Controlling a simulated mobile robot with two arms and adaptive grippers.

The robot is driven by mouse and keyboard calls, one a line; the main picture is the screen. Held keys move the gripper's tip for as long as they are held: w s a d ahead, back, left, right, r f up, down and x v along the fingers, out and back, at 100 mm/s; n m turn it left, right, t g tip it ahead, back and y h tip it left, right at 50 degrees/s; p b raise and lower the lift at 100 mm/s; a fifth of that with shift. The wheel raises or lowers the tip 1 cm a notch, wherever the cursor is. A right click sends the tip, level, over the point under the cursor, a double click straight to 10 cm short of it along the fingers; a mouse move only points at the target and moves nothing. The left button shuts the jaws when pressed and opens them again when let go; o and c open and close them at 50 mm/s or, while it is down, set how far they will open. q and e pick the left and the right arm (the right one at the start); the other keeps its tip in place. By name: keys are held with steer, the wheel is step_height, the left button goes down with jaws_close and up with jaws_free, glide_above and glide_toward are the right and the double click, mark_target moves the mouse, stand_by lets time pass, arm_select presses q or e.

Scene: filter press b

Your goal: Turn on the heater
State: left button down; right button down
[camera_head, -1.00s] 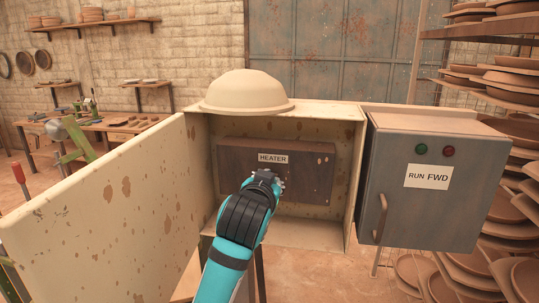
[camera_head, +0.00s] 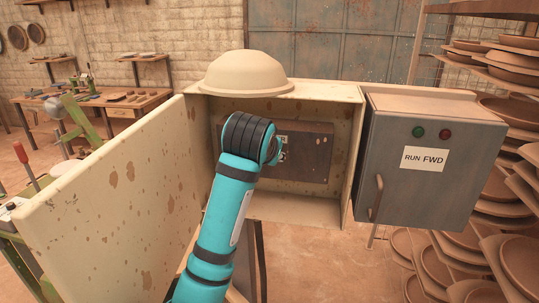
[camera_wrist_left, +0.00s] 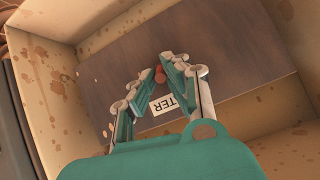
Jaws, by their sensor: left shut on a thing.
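The heater panel (camera_head: 312,160) is a dark brown box on the back wall of an open beige cabinet (camera_head: 352,190). Its white label (camera_head: 282,150) is mostly behind my left arm. In the left wrist view the panel (camera_wrist_left: 225,60) fills the middle, with the label (camera_wrist_left: 162,105) upside down and partly covered. A small red-orange switch or knob (camera_wrist_left: 160,77) on the panel sits between my left fingertips. My left gripper (camera_wrist_left: 161,66) is shut on this red part. In the head view the fingers are hidden behind my arm's wrist.
The cabinet door (camera_head: 110,215) stands swung open at left. A beige bowl-like dome (camera_head: 247,73) rests on the cabinet top. A grey box marked RUN FWD (camera_head: 425,205) with green and red buttons stands at right. Racks of clay plates (camera_head: 500,185) are farther right.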

arm_select(q)
steer(key=c, duration=1.4)
jaws_free()
steer(key=v, duration=1.2)
